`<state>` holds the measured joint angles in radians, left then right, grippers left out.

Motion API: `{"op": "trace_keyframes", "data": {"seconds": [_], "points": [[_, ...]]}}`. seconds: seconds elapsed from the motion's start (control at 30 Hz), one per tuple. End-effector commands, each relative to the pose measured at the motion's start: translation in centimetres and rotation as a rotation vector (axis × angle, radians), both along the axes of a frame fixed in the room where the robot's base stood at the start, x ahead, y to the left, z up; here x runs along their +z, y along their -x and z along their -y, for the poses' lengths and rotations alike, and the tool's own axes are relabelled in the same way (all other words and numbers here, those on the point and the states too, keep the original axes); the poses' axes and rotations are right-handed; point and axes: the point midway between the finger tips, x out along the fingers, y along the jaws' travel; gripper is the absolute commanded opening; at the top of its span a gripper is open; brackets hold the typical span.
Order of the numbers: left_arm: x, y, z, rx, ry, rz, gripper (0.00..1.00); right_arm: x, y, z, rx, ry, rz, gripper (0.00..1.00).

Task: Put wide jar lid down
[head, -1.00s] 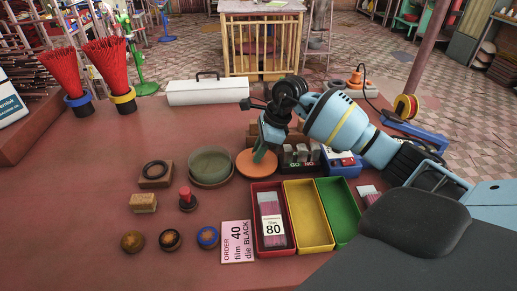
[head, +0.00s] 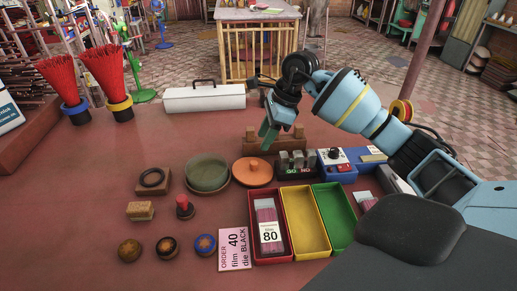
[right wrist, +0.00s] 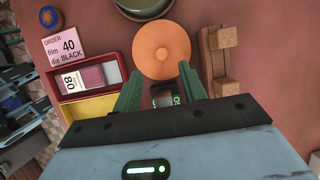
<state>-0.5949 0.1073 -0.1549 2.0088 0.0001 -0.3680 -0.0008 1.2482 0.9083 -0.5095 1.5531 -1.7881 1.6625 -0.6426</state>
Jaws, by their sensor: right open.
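The wide jar lid (head: 252,172), an orange disc with a small knob, lies on the red table just right of the wide green jar (head: 208,188). In the right wrist view the lid (right wrist: 162,48) is just past my fingertips, with nothing between them. My right gripper (head: 269,136) is open and empty, raised above and behind the lid, apart from it. Its green fingers (right wrist: 160,78) are spread in the right wrist view. The green jar (right wrist: 143,8) is cut off at that view's top edge. My left gripper is not in view.
A wooden stand (head: 263,143) and a block of gauges (head: 297,164) sit close behind and right of the lid. Red, yellow (head: 304,249) and green trays stand in front. A black ring on a wooden block (head: 153,186) lies left of the jar.

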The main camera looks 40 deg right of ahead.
Motion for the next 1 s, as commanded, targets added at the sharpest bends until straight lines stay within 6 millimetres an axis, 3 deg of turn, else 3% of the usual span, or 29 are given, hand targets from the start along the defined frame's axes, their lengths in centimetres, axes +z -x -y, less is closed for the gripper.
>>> {"op": "trace_keyframes", "data": {"seconds": [0.1, 0.33, 1.0], "points": [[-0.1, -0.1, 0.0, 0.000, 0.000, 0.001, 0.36, 2.0, 0.4, 0.7, 0.000, 0.001, 0.002, 0.42], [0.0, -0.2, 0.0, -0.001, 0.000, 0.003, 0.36, 4.0, 0.9, 1.4, 0.000, 0.000, 0.000, 0.42], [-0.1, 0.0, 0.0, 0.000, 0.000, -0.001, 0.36, 4.3, 1.0, 1.5, 0.000, 0.000, -0.001, 0.42]]}}
